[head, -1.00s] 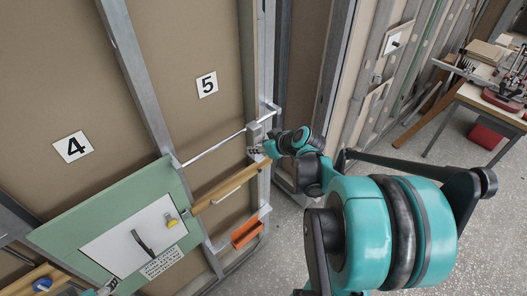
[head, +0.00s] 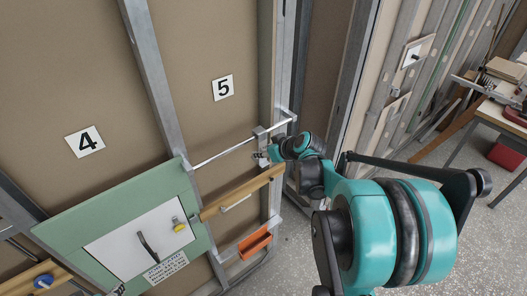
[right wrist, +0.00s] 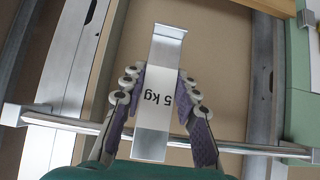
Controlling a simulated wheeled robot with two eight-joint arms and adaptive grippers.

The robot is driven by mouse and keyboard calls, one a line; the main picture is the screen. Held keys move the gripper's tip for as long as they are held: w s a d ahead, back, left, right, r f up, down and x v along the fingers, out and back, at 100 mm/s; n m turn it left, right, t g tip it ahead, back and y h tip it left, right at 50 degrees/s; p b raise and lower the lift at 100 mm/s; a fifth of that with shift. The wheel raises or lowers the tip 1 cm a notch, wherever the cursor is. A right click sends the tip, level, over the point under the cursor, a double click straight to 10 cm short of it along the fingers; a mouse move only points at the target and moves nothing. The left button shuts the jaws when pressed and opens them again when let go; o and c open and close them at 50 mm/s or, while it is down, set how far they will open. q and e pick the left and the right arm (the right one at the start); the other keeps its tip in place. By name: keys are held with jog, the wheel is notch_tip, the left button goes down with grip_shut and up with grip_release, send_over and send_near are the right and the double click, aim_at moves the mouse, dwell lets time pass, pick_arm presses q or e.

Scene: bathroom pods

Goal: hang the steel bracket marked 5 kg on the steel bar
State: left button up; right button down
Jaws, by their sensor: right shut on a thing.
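The steel bracket (head: 261,136), a flat strip with a bent lip, is at the steel bar (head: 225,153) near its right end. In the right wrist view the bracket (right wrist: 165,95) shows its "5 kg" label upside down. My right gripper (head: 263,157) is shut on the bracket, with one finger on each side of it. The bracket crosses in front of the steel bar (right wrist: 65,123) in that view. Whether it touches or rests on the bar cannot be told. Only a tip of my left gripper (head: 118,290) shows at the bottom edge; its jaws are hidden.
A green panel (head: 110,205) is at left. A metal stud (head: 280,60) stands by the bar's right end. A cluttered bench (head: 495,110) is far right.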

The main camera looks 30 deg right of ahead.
jog(key=c, duration=1.1)
grip_release()
jog(key=shift+o, duration=0.2)
jog(key=a+v, duration=0.1)
jog(key=v, duration=1.1)
jog(key=s+a+f+g+b, duration=0.1)
jog(key=s+a+f+b, duration=0.2)
jog(key=a+f+b, duration=0.3)
jog(key=s+a+f+g+b, duration=0.1)
jog(key=s+a+f+b, duration=0.2)
jog(key=a+f+b, duration=0.4)
jog(key=s+a+f+m+b, duration=0.1)
jog(key=s+a+f+b, duration=0.2)
jog(key=f, duration=1.4)
jog(key=a+b, duration=0.4)
jog(key=b, duration=0.2)
jog(key=shift+s+f+g+h, duration=0.2)
jog(key=shift+s+g+h, duration=0.2)
jog(key=shift+a, duration=0.1)
